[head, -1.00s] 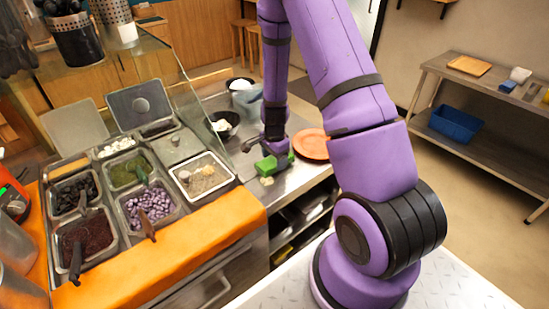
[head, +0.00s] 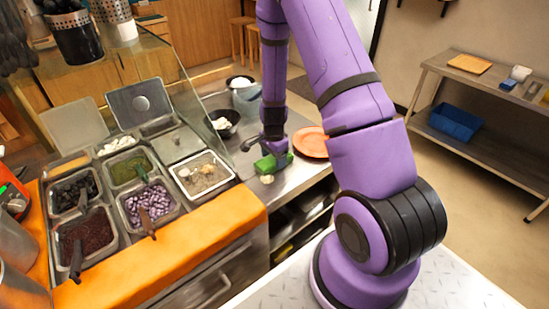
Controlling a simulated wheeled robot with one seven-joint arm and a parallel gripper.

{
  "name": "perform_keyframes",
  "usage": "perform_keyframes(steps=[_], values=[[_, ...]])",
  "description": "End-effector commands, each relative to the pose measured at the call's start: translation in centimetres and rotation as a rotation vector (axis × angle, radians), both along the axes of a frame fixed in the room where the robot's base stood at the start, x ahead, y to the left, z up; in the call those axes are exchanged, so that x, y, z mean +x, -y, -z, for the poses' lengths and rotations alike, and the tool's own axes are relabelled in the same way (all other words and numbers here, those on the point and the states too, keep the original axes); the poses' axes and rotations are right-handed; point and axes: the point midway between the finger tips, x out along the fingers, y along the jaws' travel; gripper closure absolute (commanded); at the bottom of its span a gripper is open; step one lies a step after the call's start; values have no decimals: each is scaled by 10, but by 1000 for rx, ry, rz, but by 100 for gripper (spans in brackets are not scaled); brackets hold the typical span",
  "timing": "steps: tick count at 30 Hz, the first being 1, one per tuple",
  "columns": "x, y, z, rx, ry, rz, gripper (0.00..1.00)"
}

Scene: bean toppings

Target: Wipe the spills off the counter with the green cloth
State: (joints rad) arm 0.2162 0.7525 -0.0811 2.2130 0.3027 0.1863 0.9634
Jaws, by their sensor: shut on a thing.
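The green cloth (head: 266,165) is a small bright green block on the steel counter (head: 297,181). My gripper (head: 274,155) points down and is shut on the cloth, pressing it at or very near the counter surface. The fingertips are partly hidden by the cloth and the wrist. A small pale yellowish spill (head: 267,179) shows on the counter just in front of the cloth. Any spill beneath the cloth is hidden.
An orange plate (head: 312,142) lies right of the cloth. A black bowl (head: 226,121) with white contents and a grey container (head: 243,92) stand behind. A glass guard and topping bins (head: 150,204) are on the left. The counter's front edge is close.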

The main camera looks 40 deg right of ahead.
Motion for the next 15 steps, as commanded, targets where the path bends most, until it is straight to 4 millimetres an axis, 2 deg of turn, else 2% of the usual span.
perform_keyframes(steps=[15], values=[[32,-1,0,-1,1,0,50]])
